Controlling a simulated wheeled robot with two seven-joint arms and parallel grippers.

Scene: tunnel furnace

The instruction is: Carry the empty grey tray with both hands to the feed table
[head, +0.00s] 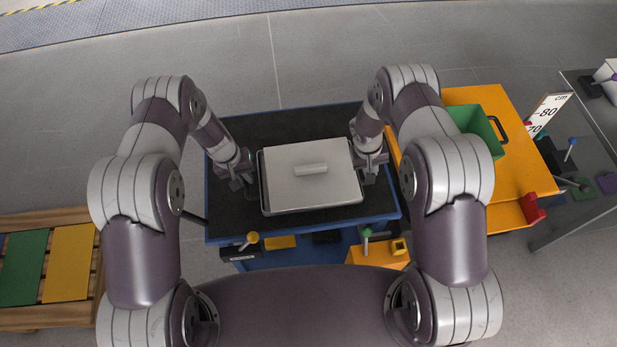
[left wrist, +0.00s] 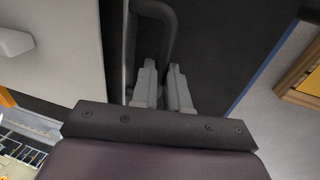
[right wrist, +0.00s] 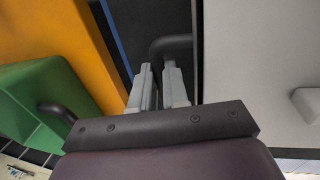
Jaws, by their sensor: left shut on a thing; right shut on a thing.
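A light grey, flat-topped tray (head: 285,190) with a pale bar (head: 311,170) across its top lies level over the blue table with a black top (head: 290,126). Its inside is hidden, so I cannot tell whether it is empty. My left gripper (head: 246,181) is shut on the dark handle at the tray's left side, and this handle (left wrist: 168,22) shows in the left wrist view. My right gripper (head: 370,168) is shut on the opposite handle (right wrist: 172,42). I cannot tell whether the tray touches the table. No table is marked as the feed table.
An orange table (head: 520,165) with a green bin (head: 478,122) stands close on the right. Beyond it are a height sign (head: 548,112) and a grey bench (head: 572,220). A wooden pallet (head: 50,216) with coloured panels lies at the left. The floor behind is clear.

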